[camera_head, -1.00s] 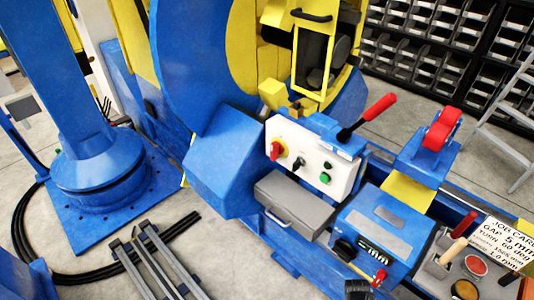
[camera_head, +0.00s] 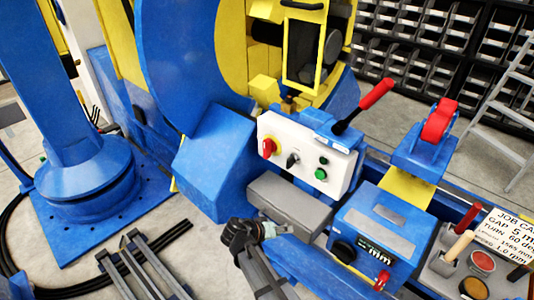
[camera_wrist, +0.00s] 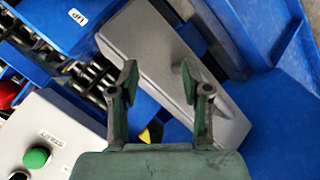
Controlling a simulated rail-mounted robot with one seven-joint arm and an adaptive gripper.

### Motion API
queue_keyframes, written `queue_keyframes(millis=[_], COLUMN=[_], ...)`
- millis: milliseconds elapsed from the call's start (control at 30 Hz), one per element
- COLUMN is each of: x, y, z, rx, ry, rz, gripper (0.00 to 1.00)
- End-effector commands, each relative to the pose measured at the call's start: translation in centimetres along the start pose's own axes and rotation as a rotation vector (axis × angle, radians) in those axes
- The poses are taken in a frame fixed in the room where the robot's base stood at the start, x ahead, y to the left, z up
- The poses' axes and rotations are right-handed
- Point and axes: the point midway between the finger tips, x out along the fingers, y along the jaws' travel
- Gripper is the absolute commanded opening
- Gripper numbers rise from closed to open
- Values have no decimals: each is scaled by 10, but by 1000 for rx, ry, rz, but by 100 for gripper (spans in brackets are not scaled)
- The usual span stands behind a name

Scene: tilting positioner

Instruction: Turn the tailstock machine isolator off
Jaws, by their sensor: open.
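The isolator is a red rotary knob on a yellow plate (camera_head: 268,147) at the left end of the white control panel (camera_head: 325,155). The knob's exact pointing direction is too small to read. My gripper (camera_head: 268,230) is below the panel, in front of the grey box (camera_head: 290,207), apart from the knob. In the wrist view my gripper (camera_wrist: 160,85) is open, with nothing between its fingers and the grey box (camera_wrist: 175,70) beyond them. Part of a white panel with a green button (camera_wrist: 36,157) shows at lower left there; I cannot identify the isolator in that view.
The panel also carries a black selector (camera_head: 293,160) and a green button (camera_head: 321,174). A red-handled lever (camera_head: 375,94) rises at its right end. A blue box with a display (camera_head: 372,235) stands to the right. Grey rails (camera_head: 140,265) lie at lower left.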

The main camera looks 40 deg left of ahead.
Motion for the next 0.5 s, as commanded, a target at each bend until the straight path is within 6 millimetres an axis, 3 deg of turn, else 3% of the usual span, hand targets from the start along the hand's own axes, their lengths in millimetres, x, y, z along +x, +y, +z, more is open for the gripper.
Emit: queue_keyframes(millis=[67, 167, 300, 500], x=[-31, -64, -122, -195], y=[-13, -9, -6, 2], z=[-37, -75, -126, -172], rx=[89, 251, 496, 768], ry=[104, 228, 427, 658], rz=[36, 90, 128, 117], gripper=[48, 48, 48, 48])
